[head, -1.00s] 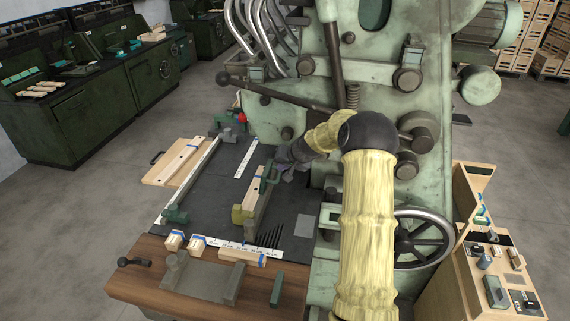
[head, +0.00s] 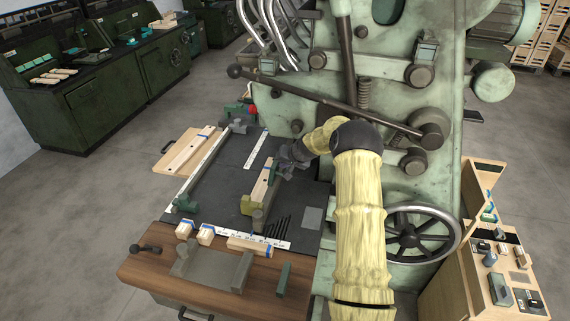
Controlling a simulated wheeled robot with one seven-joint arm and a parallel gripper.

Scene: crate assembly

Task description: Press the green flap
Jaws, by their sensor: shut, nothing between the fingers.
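My gripper (head: 281,165) is at the end of my yellow arm, over the right side of the dark work surface. It is shut and empty. It is beside a wooden block (head: 261,186) that lies in a fixture with an olive-green end piece (head: 249,206). A thin green part (head: 273,171), which looks like the green flap, shows between the block and my fingers. My gripper partly hides it, and I cannot tell whether they touch.
The green machine (head: 400,90) with its long lever (head: 330,99) and handwheel (head: 408,237) stands close on the right. Wooden pieces (head: 205,234) and a grey fixture (head: 212,268) are at the wooden front edge (head: 160,262). The dark surface (head: 222,185) left of the block is clear.

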